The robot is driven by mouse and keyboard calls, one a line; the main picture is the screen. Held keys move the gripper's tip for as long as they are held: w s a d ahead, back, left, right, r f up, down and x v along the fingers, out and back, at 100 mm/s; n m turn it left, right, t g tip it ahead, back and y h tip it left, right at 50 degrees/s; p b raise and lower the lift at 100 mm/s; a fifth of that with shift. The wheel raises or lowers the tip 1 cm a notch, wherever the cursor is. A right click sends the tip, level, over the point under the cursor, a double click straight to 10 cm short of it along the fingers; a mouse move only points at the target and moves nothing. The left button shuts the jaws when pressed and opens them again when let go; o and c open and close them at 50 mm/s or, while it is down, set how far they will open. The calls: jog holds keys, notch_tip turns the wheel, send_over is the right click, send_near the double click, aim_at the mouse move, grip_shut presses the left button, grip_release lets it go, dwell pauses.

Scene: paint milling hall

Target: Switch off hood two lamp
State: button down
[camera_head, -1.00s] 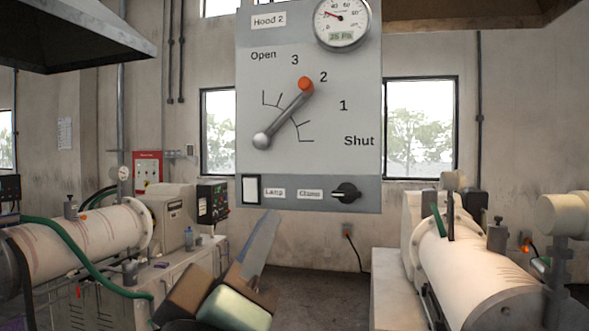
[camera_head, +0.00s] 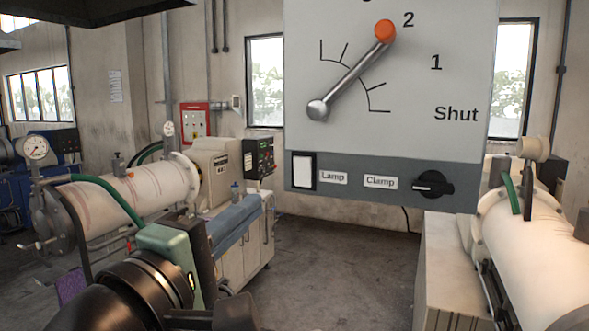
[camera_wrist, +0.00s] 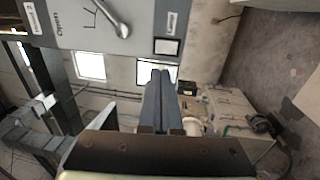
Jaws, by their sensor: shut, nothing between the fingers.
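The grey Hood 2 control panel (camera_head: 400,110) hangs close in front in the head view. Its lamp switch (camera_head: 303,170) is a white rocker in a dark frame at the lower left, beside the label "Lamp". I cannot tell which way the rocker is set. In the wrist view the panel (camera_wrist: 140,28) lies at the top, turned sideways, with the lamp switch (camera_wrist: 166,46) near its edge. My gripper (camera_head: 254,203) is shut and empty, below and left of the switch. In the wrist view its fingertips (camera_wrist: 160,74) point towards the switch, apparently without touching it.
A damper lever with an orange knob (camera_head: 385,31) crosses the panel, pointing near 2. A black clamp knob (camera_head: 433,185) sits right of the lamp switch. Mills stand at left (camera_head: 130,195) and right (camera_head: 530,230). Floor (camera_head: 340,270) between them is clear.

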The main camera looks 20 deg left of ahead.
aim_at(302, 163)
jog(key=w+p, duration=0.2)
jog(key=w, duration=0.2)
jog(key=w+r+p, duration=0.1)
jog(key=w+p, duration=0.1)
jog(key=w, duration=0.2)
jog(key=w+p, duration=0.2)
jog(key=w, duration=0.2)
jog(key=shift+w+d+r, duration=0.25)
jog(key=shift+w+r, duration=0.15)
jog(key=shift+w, duration=0.65)
jog(key=shift+f, duration=0.1)
jog(key=shift+w+p, duration=0.2)
jog(key=shift+p, duration=0.15)
jog(key=shift+s, duration=0.15)
